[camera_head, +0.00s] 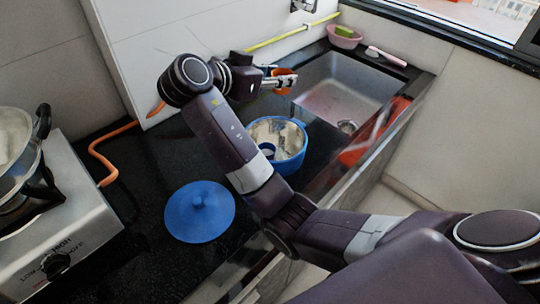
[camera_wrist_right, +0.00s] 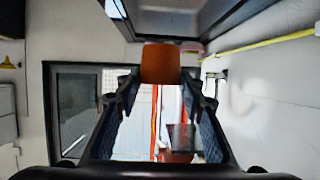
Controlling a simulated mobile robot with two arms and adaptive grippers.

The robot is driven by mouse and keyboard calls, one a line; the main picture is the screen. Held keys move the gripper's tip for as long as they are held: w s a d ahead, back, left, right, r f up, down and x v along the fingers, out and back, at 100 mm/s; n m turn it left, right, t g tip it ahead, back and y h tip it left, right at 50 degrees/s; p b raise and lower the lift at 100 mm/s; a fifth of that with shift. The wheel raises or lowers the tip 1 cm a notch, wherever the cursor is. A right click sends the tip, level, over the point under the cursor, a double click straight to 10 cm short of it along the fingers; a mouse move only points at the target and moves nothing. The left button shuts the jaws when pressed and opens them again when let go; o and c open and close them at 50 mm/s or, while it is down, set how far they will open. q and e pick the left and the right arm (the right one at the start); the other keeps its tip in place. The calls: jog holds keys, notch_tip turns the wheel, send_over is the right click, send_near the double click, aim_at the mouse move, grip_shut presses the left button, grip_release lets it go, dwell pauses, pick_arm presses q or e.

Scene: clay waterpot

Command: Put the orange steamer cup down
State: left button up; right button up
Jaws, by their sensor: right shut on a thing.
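The orange steamer cup (camera_head: 282,72) is small and partly hidden behind my right gripper (camera_head: 284,82) in the head view. The gripper is shut on it, near the back left edge of the sink. In the right wrist view the orange cup (camera_wrist_right: 160,63) sits between the fingertips of my right gripper (camera_wrist_right: 161,80). I cannot tell from these views how high the cup is above the counter. My left gripper is not in view.
A blue pot (camera_head: 298,157) with a silvery inside stands open on the black counter (camera_head: 128,240). Its blue lid (camera_head: 200,210) lies nearby. The metal sink (camera_head: 335,88) is at the right. A stove (camera_head: 50,225) with a steel pot (camera_head: 15,145) is at the left.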

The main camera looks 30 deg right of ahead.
jog(key=shift+s+d+f, duration=0.15)
jog(key=shift+s+f, duration=0.05)
jog(key=shift+s, duration=0.2)
jog(key=shift+m, duration=0.3)
jog(key=f, duration=0.9)
jog(key=f+p, duration=0.1)
jog(key=f, duration=0.9)
jog(key=shift+d+f, duration=0.2)
jog(key=shift+f, duration=0.1)
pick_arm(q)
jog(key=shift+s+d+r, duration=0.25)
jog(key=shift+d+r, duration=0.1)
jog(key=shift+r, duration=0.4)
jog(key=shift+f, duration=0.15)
pick_arm(e)
jog(key=shift+f, duration=0.1)
jog(key=shift+f, duration=0.15)
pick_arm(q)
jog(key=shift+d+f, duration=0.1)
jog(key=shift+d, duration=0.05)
pick_arm(e)
jog(key=o, duration=0.9)
jog(key=shift+o, duration=0.2)
